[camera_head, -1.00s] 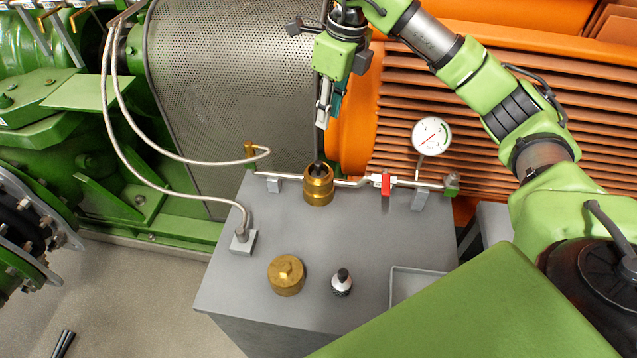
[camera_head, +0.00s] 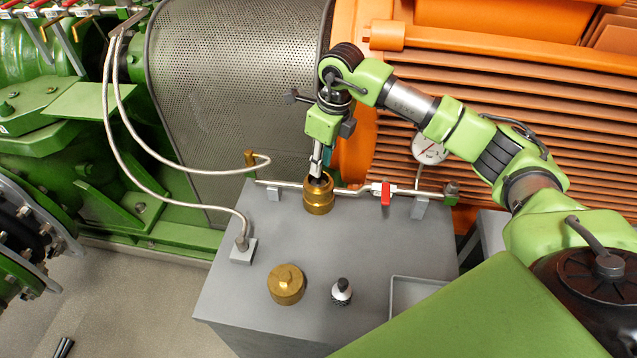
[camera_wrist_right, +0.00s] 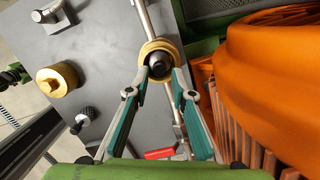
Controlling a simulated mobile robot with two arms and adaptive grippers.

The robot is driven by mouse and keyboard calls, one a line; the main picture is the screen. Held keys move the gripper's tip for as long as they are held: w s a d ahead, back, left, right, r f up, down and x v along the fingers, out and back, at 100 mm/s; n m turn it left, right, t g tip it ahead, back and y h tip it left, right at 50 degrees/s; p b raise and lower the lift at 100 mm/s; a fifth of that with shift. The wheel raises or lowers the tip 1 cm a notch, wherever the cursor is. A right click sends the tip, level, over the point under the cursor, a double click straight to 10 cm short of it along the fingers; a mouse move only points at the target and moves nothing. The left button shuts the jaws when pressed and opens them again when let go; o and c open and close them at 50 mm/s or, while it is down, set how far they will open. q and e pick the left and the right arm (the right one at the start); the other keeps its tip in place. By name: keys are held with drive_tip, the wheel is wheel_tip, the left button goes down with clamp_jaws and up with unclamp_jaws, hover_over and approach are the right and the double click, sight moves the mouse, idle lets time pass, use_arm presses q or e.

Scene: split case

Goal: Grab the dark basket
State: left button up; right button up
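The brass housing (camera_head: 318,198) stands upright on the grey cabinet top (camera_head: 235,290). The dark basket (camera_wrist_right: 158,66) sits inside it; its rounded dark top shows at the housing's mouth in the wrist view. My right gripper (camera_wrist_right: 161,75) points down at this mouth, with its two fingers apart on either side of the dark top. I cannot tell whether the tips touch it. In the head view the right gripper (camera_head: 316,176) is at the housing's rim and mostly hides the basket. My left gripper is not in view.
A brass cap (camera_head: 286,285) and a small black-and-silver part (camera_head: 342,291) stand on the front of the top. A shallow grey tray (camera_head: 420,283) is at right. A thin pipe with a red valve handle (camera_head: 385,193) and a dial gauge (camera_head: 430,151) runs beside the housing.

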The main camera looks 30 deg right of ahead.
sight(319, 183)
drive_tip(key=f, duration=0.3)
drive_tip(key=shift+w+a+f+p, duration=0.15)
drive_tip(key=shift+w+p, duration=0.1)
drive_tip(key=shift+p, duration=0.1)
drive_tip(key=shift+c, duration=0.4)
clamp_jaws()
